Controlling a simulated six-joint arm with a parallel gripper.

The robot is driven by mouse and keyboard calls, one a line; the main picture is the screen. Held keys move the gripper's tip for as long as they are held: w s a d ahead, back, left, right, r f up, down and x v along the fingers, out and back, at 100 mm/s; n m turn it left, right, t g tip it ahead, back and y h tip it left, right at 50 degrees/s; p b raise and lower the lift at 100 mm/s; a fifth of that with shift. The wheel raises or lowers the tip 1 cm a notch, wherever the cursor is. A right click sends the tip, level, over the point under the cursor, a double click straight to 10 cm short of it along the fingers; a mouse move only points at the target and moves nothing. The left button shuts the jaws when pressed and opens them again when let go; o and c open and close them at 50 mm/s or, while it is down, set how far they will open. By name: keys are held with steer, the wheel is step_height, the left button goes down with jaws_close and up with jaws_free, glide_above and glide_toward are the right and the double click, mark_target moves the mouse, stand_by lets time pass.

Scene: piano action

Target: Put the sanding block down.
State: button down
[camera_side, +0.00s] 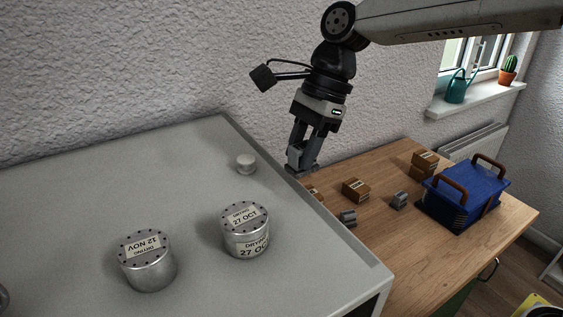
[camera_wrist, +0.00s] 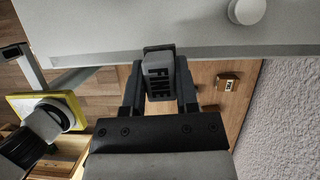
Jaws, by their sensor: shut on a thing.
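My gripper (camera_wrist: 160,90) is shut on a grey sanding block (camera_wrist: 160,78), with a finger on each side. The block's face is marked "FINE" in dark letters in the wrist view. In the side view my gripper (camera_side: 302,165) points down by the far right edge of the grey cabinet top (camera_side: 190,190), where that edge meets the view of the wooden worktop (camera_side: 440,215). The held block is hard to tell from the dark fingers there. I cannot tell its exact height. Two other grey blocks lie on the worktop, one nearer (camera_side: 348,218) and one farther right (camera_side: 400,200).
On the cabinet top stand two metal tins, "12 NOV" (camera_side: 147,262) and "27 OCT" (camera_side: 245,230), and a small white knob (camera_side: 246,164). On the worktop are brown labelled boxes (camera_side: 355,189) and a blue bag (camera_side: 466,196) with brown handles. Bare wood shows between them.

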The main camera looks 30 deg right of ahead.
steer(key=s+a+r, duration=0.4)
steer(key=a+r, duration=0.1)
steer(key=a, duration=0.4)
steer(key=s+a+r, duration=0.4)
steer(key=s+a, duration=0.1)
steer(key=a, duration=0.4)
steer(key=shift+m, duration=0.3)
steer(key=w+a+f, duration=0.1)
steer(key=w+a, duration=0.1)
steer(key=w+a+f, duration=0.1)
steer(key=w+a, duration=0.1)
steer(key=w+a+f, duration=0.1)
steer(key=w, duration=0.2)
steer(key=shift+a+f, duration=0.4)
steer(key=f, duration=0.1)
steer(key=w+a+f, duration=0.2)
steer(key=f, duration=0.1)
steer(key=shift+w+a+f, duration=0.1)
steer(key=shift+w+a, duration=0.05)
steer(key=shift+w, duration=0.05)
steer(key=shift+w+a+f, duration=0.3)
steer(key=shift+w+f, duration=0.05)
steer(key=shift+f, duration=0.1)
steer(key=shift+w+a+f, duration=0.15)
steer(key=shift+a+f, duration=0.05)
steer(key=shift+f, duration=1.7)
